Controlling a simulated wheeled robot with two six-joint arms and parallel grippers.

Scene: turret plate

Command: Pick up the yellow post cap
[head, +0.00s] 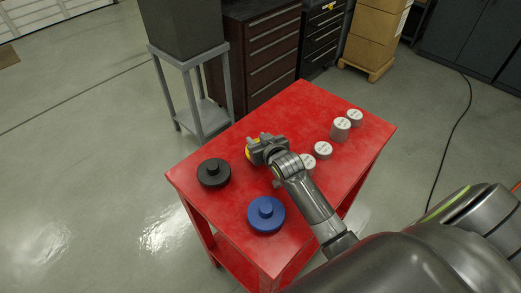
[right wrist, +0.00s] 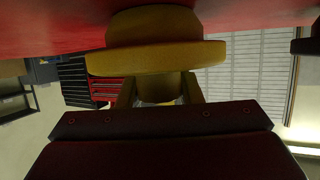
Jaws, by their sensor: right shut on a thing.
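The yellow post cap (right wrist: 155,57) fills the upper middle of the right wrist view, with a wide round disc and a narrower stem. In the head view only a small yellow part (head: 249,154) shows beside my right gripper (head: 262,148). In the right wrist view the two fingers of my right gripper (right wrist: 160,90) are shut on the cap's narrow stem, one finger on each side. The gripper is over the red table (head: 228,137), near its left back edge. I cannot tell whether the cap touches the table. My left gripper is not in view.
A black round piece (head: 214,173) and a blue round piece (head: 266,214) stand on the table's left and front parts. Several white-topped cylinders, one of them at the table's far right (head: 355,117), stand behind my right arm. A grey stand (head: 193,86) is behind the table.

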